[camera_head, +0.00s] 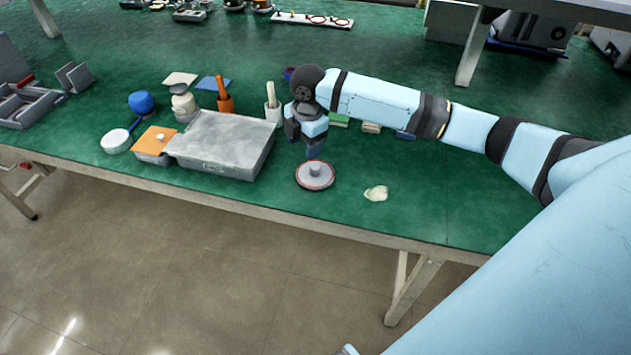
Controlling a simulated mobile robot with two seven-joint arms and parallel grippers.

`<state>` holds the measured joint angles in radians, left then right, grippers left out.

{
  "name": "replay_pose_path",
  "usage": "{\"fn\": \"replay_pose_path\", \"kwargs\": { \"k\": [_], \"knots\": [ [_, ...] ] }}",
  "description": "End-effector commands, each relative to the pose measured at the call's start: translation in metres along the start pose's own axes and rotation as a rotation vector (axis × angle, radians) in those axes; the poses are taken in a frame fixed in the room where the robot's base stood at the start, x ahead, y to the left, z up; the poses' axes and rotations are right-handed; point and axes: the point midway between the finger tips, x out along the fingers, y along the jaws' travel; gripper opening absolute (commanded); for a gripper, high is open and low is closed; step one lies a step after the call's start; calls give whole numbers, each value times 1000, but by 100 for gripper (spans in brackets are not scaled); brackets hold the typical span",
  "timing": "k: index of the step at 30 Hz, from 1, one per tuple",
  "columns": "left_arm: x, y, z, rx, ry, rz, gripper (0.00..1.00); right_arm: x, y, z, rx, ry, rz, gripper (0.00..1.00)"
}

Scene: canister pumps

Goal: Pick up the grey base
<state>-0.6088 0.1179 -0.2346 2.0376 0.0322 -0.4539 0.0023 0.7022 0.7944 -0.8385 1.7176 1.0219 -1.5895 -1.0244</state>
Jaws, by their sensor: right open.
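The grey base (315,175) is a round disc with a dark reddish rim and a short raised knob in its middle. It lies flat on the green table (450,190) near the front edge, right of the grey metal box. My right gripper (313,150) points down just above and behind the base, apart from it as far as I can tell. It is open and nothing shows between its fingers, though they are small and dark here. My left gripper is not in the view.
A grey metal box (222,142) stands close on the left. An orange-topped block (155,142), a white round dish (115,141) and a blue ball (141,102) are further left. A pale crumpled piece (376,193) lies right of the base. The table's front right is clear.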

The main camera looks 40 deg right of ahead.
Motion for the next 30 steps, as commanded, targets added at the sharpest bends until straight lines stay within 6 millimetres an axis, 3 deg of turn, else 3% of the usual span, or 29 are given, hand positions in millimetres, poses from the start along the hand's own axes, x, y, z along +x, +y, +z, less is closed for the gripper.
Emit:
{"fn": "replay_pose_path", "kwargs": {
  "k": [3, 7, 18, 30],
  "knots": [
    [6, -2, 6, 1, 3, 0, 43, -16, 3, 22, -38, -39, -47, 61],
    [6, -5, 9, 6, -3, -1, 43, -17, 2, 31, -56, -50, -73, 61],
    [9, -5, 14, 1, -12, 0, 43, 48, -3, 34, -56, -49, -75, 61],
    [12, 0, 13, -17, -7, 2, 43, 80, -3, 40, -55, -49, -74, 61]
  ]
}}
